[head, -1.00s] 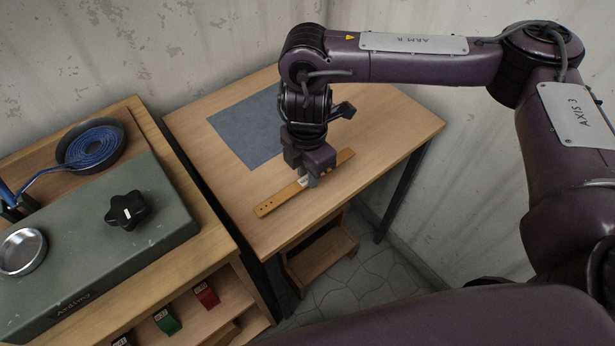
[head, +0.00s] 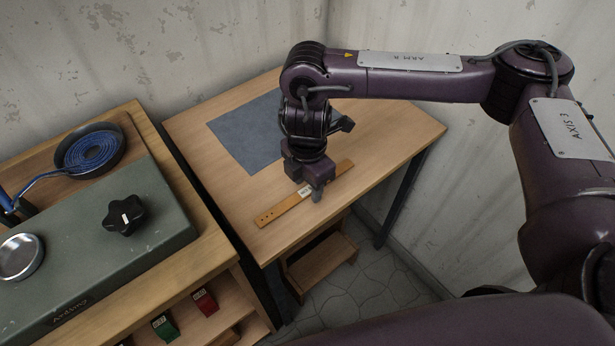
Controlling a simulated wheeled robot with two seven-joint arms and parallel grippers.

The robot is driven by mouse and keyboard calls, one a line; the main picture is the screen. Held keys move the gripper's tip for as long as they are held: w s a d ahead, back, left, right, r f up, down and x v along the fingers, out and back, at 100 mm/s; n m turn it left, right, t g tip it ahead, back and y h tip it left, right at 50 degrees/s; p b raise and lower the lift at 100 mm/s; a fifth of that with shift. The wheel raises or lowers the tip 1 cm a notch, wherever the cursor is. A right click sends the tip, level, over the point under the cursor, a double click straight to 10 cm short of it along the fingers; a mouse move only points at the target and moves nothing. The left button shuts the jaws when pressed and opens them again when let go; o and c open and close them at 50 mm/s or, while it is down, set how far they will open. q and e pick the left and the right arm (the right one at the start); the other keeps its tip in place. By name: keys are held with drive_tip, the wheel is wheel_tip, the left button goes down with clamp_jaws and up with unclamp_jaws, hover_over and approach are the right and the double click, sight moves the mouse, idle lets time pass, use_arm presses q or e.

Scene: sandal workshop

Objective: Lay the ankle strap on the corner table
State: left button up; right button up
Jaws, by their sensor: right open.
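The ankle strap (head: 276,213) is a flat tan strip with small holes near its front-left end and a white label near its middle. It lies on the wooden corner table (head: 215,185), along the front part of the top. My right gripper (head: 313,192) is open and points down just above the strap's middle, beside the label. It partly covers the strap. From this angle I cannot tell whether its fingers touch the strap. My left gripper is not in view.
A grey-blue mat (head: 243,135) lies on the table behind the strap. A workbench at left holds a green machine (head: 85,255) with a black knob (head: 125,215) and a pan with a blue coil (head: 92,150). A wooden step stool (head: 322,262) stands below the table's front edge.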

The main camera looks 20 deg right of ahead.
sight(307, 190)
wheel_tip(307, 190, up, 12)
drive_tip(key=p, duration=0.2)
idle(0.7)
